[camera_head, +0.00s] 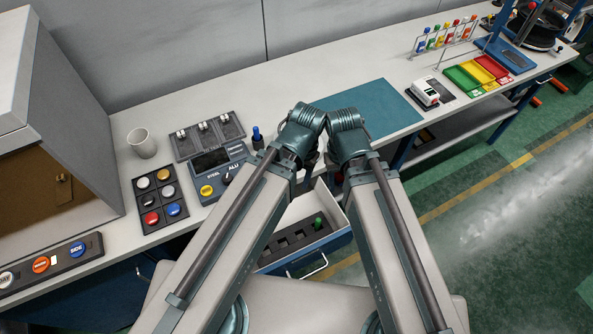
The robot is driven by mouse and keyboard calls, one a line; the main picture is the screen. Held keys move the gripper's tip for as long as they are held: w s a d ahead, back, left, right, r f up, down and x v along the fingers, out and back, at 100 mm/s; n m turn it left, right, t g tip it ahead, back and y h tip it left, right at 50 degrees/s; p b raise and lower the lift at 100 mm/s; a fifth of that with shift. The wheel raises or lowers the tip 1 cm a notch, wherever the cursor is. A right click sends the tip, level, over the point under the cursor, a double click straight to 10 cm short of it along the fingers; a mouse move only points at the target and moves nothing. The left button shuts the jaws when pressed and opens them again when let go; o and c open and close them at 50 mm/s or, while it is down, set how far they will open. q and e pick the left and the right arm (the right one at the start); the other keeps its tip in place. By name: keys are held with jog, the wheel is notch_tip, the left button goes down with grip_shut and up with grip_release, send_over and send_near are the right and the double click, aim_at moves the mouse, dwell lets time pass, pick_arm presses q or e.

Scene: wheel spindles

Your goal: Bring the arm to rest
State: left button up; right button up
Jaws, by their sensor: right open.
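My two arms rise from the bottom of the view and their wrists meet near the middle, in front of the teal mat (378,108). My right gripper (336,178) shows only as a small dark part below the right wrist; it is open, and I see nothing in it. My left gripper is mostly hidden behind its own wrist and forearm, and its jaws cannot be made out. Both arms are folded close together above the open drawer (337,238) at the bench front.
The long bench (290,80) carries a control box (211,165), a button tray (160,198), a white cup (142,142), a blue-capped item (257,138), a white device (425,93) and coloured bins (478,74). A large grey cabinet (60,110) stands at left. Green floor (500,200) is clear at right.

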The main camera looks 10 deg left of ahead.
notch_tip(320, 180, down, 11)
jog(key=b, duration=1.1)
